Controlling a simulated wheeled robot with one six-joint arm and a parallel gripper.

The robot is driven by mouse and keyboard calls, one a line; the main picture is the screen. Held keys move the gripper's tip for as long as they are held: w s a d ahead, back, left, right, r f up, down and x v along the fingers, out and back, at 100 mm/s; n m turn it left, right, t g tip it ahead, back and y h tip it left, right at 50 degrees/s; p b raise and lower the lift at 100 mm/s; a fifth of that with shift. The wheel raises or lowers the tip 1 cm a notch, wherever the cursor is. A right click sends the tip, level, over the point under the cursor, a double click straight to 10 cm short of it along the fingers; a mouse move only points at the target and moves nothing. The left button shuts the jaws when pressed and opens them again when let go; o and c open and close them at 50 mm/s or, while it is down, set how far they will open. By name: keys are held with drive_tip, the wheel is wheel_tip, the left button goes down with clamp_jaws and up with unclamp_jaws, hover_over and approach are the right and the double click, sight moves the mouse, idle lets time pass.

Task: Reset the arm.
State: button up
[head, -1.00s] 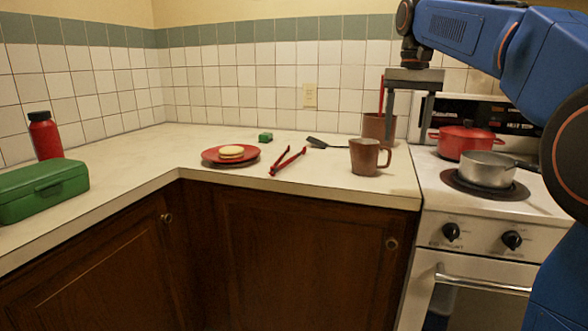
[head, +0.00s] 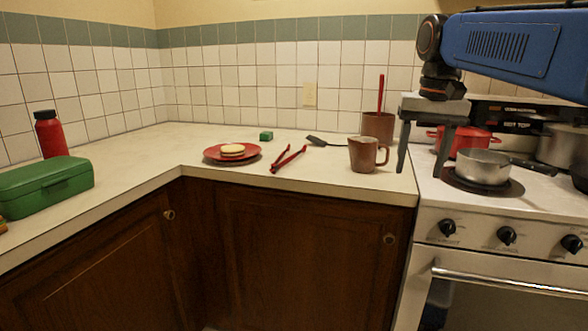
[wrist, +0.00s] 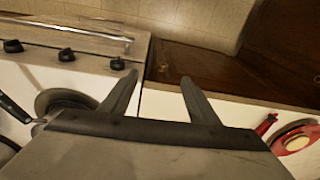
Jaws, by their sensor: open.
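My gripper (head: 421,164) is open and empty, with its two fingers pointing down. In the head view it hangs in front of the boundary between the counter and the stove, just right of the brown mug (head: 364,154). In the wrist view my gripper (wrist: 154,88) shows its two dark fingers spread apart, with nothing between them. The blue arm comes in from the upper right.
The stove holds a grey saucepan (head: 484,167) and a red pot (head: 466,140). The counter holds a red plate (head: 212,156), red tongs (head: 288,159), a brown utensil crock (head: 378,126), a green box (head: 45,188) and a red bottle (head: 50,137).

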drive_tip(key=s+d+f+n+t, duration=0.1)
drive_tip(key=s+f+n+t, duration=0.2)
drive_tip(key=s+f, duration=2)
wheel_tip(320, 180, down, 4)
